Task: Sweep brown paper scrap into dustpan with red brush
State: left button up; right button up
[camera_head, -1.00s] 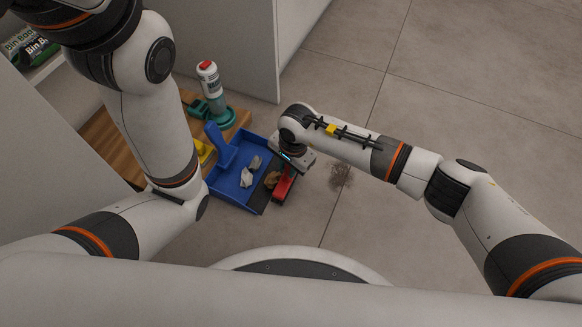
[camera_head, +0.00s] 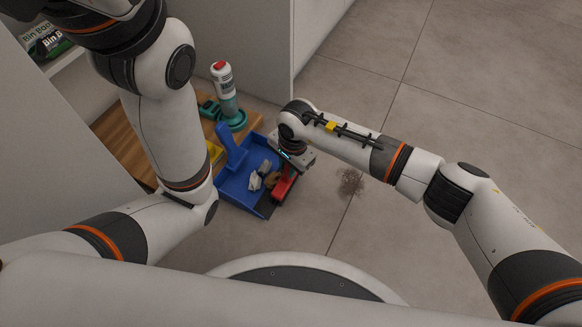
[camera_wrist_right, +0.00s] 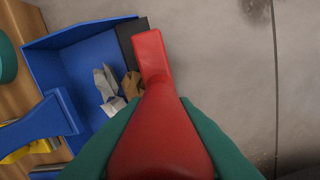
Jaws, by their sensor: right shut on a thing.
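My right gripper (camera_head: 290,167) points down and is shut on the red brush (camera_head: 284,186). In the right wrist view the brush (camera_wrist_right: 155,115) sits between the green fingers, its head pointing away. The blue dustpan (camera_head: 238,191) lies on the floor left of the brush, with its dark lip toward it. The crumpled brown paper scrap (camera_head: 272,181) is just left of the brush head, at the inner side of the lip. It also shows in the wrist view (camera_wrist_right: 132,86), close against the brush. White scraps (camera_head: 256,179) lie inside the pan. My left gripper is outside the picture.
A wooden board (camera_head: 128,130) lies left of the pan, with a teal-and-white bottle (camera_head: 224,82) and a yellow item (camera_head: 215,152). A hair-like debris pile (camera_head: 351,182) lies on open floor to the right. A cabinet (camera_head: 255,55) stands behind.

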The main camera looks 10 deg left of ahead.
jog(key=shift+w+a+b, duration=0.3)
jog(key=shift+a+b, duration=0.4)
jog(key=shift+w+a+r+b, duration=0.1)
jog(key=shift+a+r+b, duration=0.15)
jog(key=shift+a, duration=0.2)
jog(key=shift+w+a+b, duration=0.3)
jog(key=shift+a+b, duration=0.45)
jog(key=shift+b, duration=0.05)
jog(key=shift+r, duration=0.15)
